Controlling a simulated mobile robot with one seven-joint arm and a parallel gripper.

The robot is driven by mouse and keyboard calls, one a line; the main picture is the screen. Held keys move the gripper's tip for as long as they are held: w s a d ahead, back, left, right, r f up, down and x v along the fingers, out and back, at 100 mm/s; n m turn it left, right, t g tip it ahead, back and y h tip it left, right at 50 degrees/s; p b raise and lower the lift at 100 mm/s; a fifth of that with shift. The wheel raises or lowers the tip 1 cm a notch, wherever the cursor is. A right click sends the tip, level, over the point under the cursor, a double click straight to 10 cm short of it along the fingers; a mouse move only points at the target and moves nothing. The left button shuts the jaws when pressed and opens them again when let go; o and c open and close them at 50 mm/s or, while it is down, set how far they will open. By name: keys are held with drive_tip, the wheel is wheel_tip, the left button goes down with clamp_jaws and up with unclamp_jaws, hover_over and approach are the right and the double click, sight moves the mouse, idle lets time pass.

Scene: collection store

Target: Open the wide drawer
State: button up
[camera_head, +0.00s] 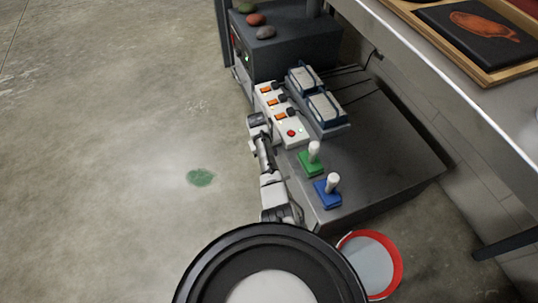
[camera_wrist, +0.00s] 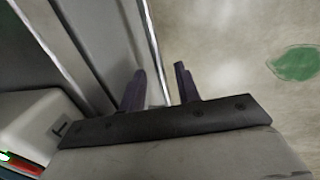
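The low dark grey cabinet (camera_head: 385,165) stands at centre right in the head view. Its left front is mostly hidden by my arm, so I cannot make out the wide drawer there. My gripper (camera_head: 257,120) is at the cabinet's left side. In the wrist view, my gripper (camera_wrist: 160,88) shows two dark fingers standing apart. A thin light strip (camera_wrist: 152,45) along the edge of grey panels (camera_wrist: 105,45) runs down between them. I cannot tell whether it is the drawer's handle or whether either finger touches it.
On the cabinet are a white switch box (camera_head: 291,131), two meters (camera_head: 326,108), a green lever (camera_head: 311,162) and a blue lever (camera_head: 328,192). A red-rimmed bucket (camera_head: 395,262) stands in front. Open floor with a green patch (camera_head: 200,177) lies left. A table (camera_head: 450,62) overhangs at right.

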clamp_jaws()
idle(0.4)
drive_tip(key=s+a+p, duration=0.1)
drive_tip(key=s+a, duration=0.3)
drive_tip(key=a, duration=0.6)
drive_tip(key=s+a+p, duration=0.1)
drive_tip(key=s+a, duration=0.3)
drive_tip(key=a, duration=0.6)
drive_tip(key=s+a+p, duration=0.1)
drive_tip(key=s+a, duration=0.3)
drive_tip(key=a, duration=0.6)
drive_tip(key=shift+s+p, duration=0.2)
drive_tip(key=shift+p, duration=0.1)
unclamp_jaws()
drive_tip(key=shift+r, duration=0.1)
wheel_tip(320, 180, up, 13)
drive_tip(key=s+a+p, duration=0.1)
drive_tip(key=a+p, duration=0.1)
drive_tip(key=p, duration=0.2)
drive_tip(key=shift+a+r, duration=0.15)
drive_tip(key=shift+r, duration=0.05)
